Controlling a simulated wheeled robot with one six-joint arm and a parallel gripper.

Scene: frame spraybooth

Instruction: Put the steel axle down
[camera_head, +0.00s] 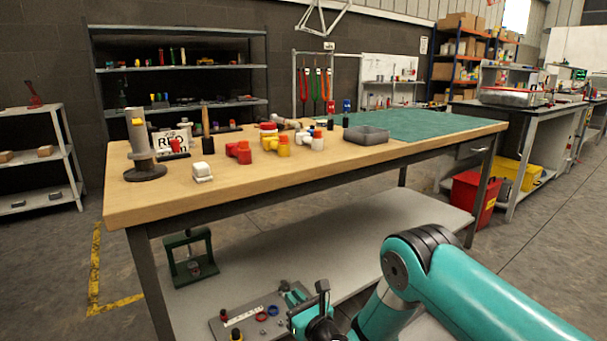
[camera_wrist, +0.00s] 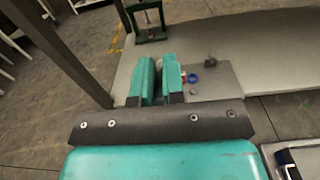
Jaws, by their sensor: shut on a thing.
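My gripper (camera_head: 293,293) is low in the head view, over the grey board (camera_head: 222,327) near the lower shelf of the workbench. In the wrist view its two teal fingers (camera_wrist: 159,68) are close together, pointing at the board (camera_wrist: 226,84). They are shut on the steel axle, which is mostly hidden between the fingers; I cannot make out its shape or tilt. The board carries a white strip, a red ring (camera_head: 261,316), a blue ring (camera_head: 273,310) and small dark parts. I cannot tell whether the axle touches the board.
The lower shelf (camera_head: 300,235) is mostly bare to the right of the board. A green press-like frame (camera_head: 188,258) stands at its left end. A bench leg (camera_head: 150,285) stands to the left.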

